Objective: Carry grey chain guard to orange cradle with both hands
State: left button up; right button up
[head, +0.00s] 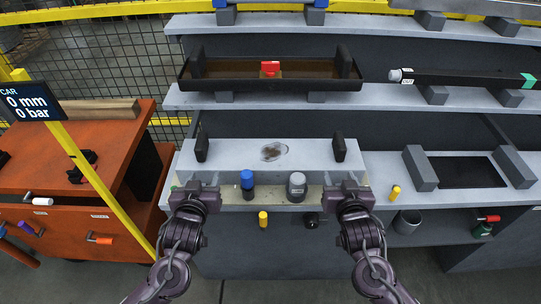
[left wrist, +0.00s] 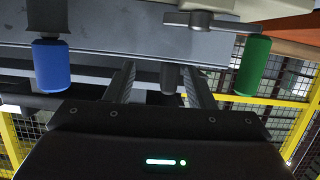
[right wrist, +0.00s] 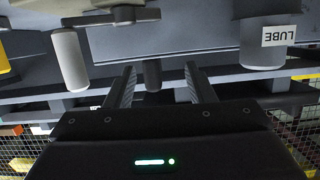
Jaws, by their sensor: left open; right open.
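A black block stands near each end. The orange bench (head: 45,178) at left carries black brackets (head: 82,160), likely the cradle. My left gripper (head: 192,190) is open at the grey piece's near left; my right gripper (head: 348,192) is open at its near right. Each wrist view shows a dark round peg between the spread fingers, in the left (left wrist: 168,77) and right (right wrist: 152,75). Contact cannot be told.
A blue-topped bottle (head: 247,181) and a grey one (head: 297,184) stand between the grippers. A dark tray (head: 220,84) with a red item is on the shelf above. A yellow post (head: 105,190) with a display stands between bench and shelves.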

aim_at(200, 139)
pick_arm(q)
jog(key=w+a+r+t, duration=0.2)
jog(key=w+r+t, duration=0.1)
pick_arm(e)
jog(key=w+r+t, duration=0.1)
jog(key=w+d+r+t, duration=0.1)
jog(key=w+r+t, duration=0.1)
jog(key=shift+d, duration=0.25)
pick_arm(q)
jog(key=shift+r, duration=0.15)
pick_arm(e)
jog(key=shift+r, duration=0.15)
jog(key=shift+w, duration=0.1)
pick_arm(q)
jog(key=w, duration=0.7)
jog(key=shift+w, duration=0.4)
pick_arm(e)
jog(key=w, duration=0.7)
jog(key=shift+w, duration=0.35)
pick_arm(q)
grip_shut()
pick_arm(e)
grip_shut()
pick_arm(q)
jog(key=shift+r, duration=0.2)
pick_arm(e)
jog(key=shift+r, duration=0.25)
